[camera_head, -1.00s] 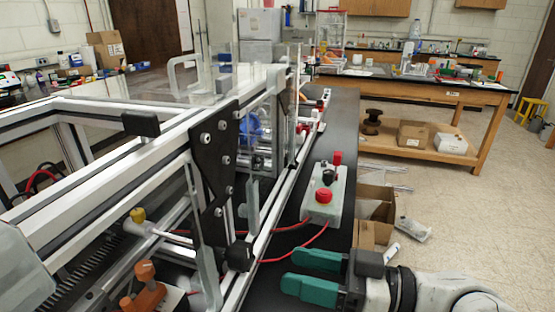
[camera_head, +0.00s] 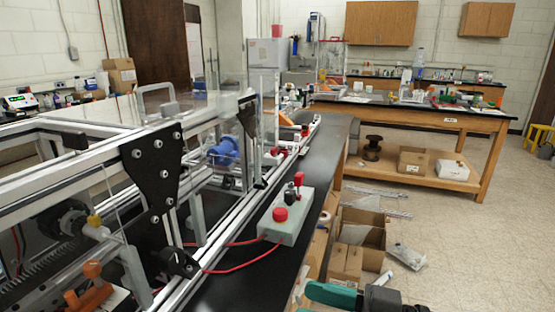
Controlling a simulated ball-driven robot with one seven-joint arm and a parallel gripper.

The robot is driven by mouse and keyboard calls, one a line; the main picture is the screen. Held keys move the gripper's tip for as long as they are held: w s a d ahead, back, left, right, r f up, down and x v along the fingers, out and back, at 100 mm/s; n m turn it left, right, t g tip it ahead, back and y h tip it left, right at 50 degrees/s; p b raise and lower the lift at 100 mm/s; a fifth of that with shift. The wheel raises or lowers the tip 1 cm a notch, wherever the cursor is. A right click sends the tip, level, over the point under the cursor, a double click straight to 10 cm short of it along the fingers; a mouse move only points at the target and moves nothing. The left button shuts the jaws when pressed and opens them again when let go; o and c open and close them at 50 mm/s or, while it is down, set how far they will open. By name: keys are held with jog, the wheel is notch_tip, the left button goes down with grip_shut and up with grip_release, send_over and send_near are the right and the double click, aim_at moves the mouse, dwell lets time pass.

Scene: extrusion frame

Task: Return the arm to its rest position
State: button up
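My gripper (camera_head: 328,296) shows at the bottom edge of the head view, right of centre.
A grey control box (camera_head: 290,228) with red buttons and a red cable sits on the black bench (camera_head: 335,150). Cardboard boxes (camera_head: 360,240) and a clear bag (camera_head: 408,256) lie on the floor. A wooden table (camera_head: 450,122) stands behind.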

jog(key=s+d+f+m+h+p, duration=0.1)
jog(key=s+d+f+m+h, duration=0.15)
jog(key=f, duration=0.45)
jog(key=s+d+f+m+h+p, duration=0.1)
jog(key=s+d+f+m+h, duration=0.1)
jog(key=d+f+h, duration=0.35)
jog(key=s+d+f+m+h, duration=0.1)
jog(key=s+f+m+h, duration=0.15)
jog(key=f, duration=0.65)
jog(key=s+d+f+m+g+h+p, duration=0.1)
jog(key=s+d+f+m+g+h, duration=0.1)
jog(key=s+d, duration=0.4)
jog(key=s+d+f+m+g+h+p, duration=0.1)
jog(key=s+d+f+m+g+h, duration=0.1)
jog(key=s, duration=0.8)
jog(key=d+f+g+h, duration=0.1)
jog(key=d+f+h, duration=0.1)
jog(key=d+f, duration=0.1)
jog(key=shift+d+f+h, duration=0.15)
jog(key=shift+d+h, duration=0.2)
jog(key=shift+d, duration=0.3)
